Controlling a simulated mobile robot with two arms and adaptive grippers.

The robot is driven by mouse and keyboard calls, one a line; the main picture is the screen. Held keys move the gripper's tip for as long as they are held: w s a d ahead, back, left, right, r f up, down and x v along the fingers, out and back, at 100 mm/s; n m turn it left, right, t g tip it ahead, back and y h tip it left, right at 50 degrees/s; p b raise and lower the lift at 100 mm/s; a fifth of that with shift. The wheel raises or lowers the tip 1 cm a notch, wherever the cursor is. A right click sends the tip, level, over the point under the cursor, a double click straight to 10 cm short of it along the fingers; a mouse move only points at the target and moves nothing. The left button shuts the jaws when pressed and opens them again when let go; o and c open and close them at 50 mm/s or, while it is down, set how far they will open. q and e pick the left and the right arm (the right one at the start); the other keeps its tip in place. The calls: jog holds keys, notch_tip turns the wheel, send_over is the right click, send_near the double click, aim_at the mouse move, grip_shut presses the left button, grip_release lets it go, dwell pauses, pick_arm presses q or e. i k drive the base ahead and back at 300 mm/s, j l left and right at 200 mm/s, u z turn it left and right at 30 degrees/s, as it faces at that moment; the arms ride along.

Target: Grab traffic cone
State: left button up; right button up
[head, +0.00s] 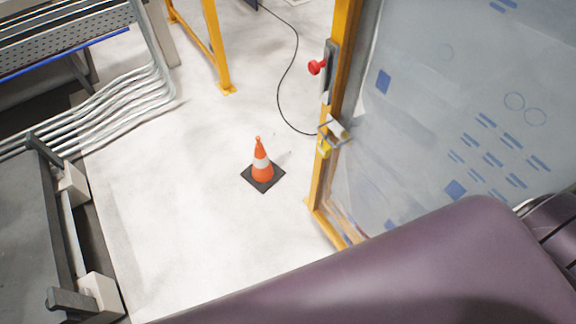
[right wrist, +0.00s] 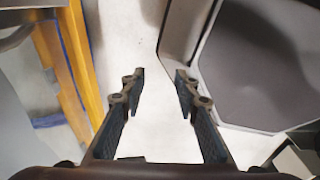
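An orange traffic cone (head: 261,163) with a white band and a dark square base stands upright on the pale floor in the head view. My right gripper (right wrist: 158,88) is open and empty in the right wrist view, with bare floor between its fingers. The cone does not show in the right wrist view. A purple arm of mine crosses the lower right of the head view, and its gripper is out of that frame. My left gripper is in neither view.
A yellow post (head: 335,110) with a red knob (head: 316,67) and a clear panel (head: 450,110) stand right of the cone. A black cable (head: 283,80) lies behind it. Bent metal pipes (head: 140,95) and a dark cart (head: 30,235) are at left. Floor around the cone is clear.

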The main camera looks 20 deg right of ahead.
aim_at(263, 174)
jog(key=i+j+z, duration=0.15)
jog(key=z, duration=0.25)
jog(key=i+j+z, duration=0.2)
jog(key=z, duration=0.25)
jog(key=i+j+z, duration=0.1)
jog(key=z, duration=0.3)
jog(key=j+z, duration=0.4)
jog(key=i+j+z, duration=0.1)
jog(key=j+z, duration=0.2)
jog(key=z, duration=0.15)
